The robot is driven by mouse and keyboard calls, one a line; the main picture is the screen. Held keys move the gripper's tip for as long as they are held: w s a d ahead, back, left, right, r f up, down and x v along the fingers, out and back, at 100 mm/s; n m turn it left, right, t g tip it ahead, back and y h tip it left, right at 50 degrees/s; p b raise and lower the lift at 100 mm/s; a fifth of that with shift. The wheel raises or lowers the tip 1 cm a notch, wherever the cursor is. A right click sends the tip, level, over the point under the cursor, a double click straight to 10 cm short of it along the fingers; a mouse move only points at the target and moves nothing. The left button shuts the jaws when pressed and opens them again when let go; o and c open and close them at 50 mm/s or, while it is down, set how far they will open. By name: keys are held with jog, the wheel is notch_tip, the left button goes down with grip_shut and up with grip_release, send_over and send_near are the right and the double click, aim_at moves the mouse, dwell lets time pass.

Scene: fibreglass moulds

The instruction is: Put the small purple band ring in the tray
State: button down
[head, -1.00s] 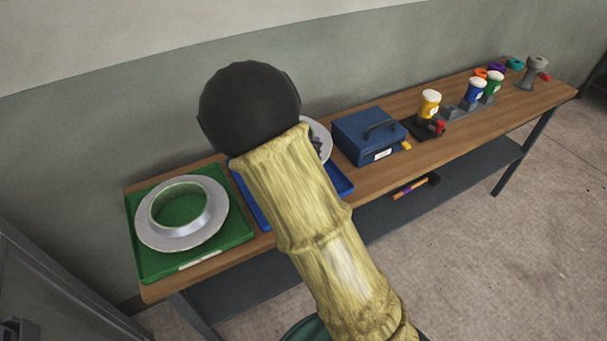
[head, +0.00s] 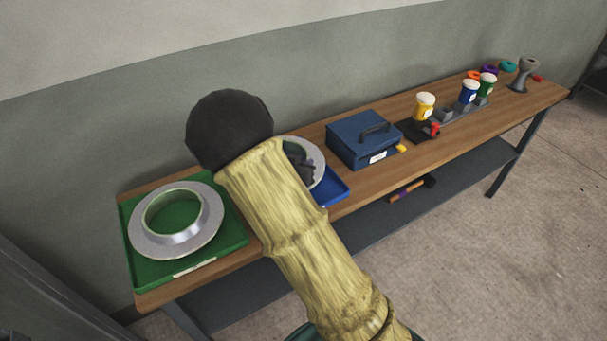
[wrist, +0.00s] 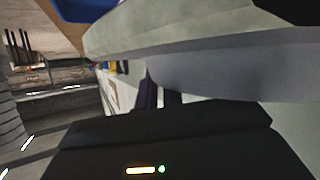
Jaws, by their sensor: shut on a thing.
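A small purple ring (head: 489,69) lies at the far right end of the bench, between an orange ring (head: 473,75) and a teal ring (head: 508,66). My gripper (head: 303,166) is far from it, at the left part of the bench and partly hidden behind my arm. The gripper is shut on a large grey flanged ring (head: 318,160). In the wrist view, the dark fingers (wrist: 160,97) meet this pale grey ring (wrist: 210,35). The held ring is over the blue tray (head: 333,190); I cannot tell whether it touches. A green tray (head: 236,240) stands to its left.
Another grey flanged ring (head: 140,240) lies in the green tray. A blue box (head: 350,145) stands right of the blue tray. Yellow (head: 425,105), blue (head: 469,92) and green (head: 487,85) jars stand further right. Bare wood shows along the bench's front edge.

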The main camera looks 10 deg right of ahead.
jog(key=shift+r, duration=0.1)
jog(key=shift+f, duration=1.85)
jog(key=shift+f, duration=0.15)
jog(key=c, duration=1.5)
grip_release()
jog(key=shift+c, duration=0.2)
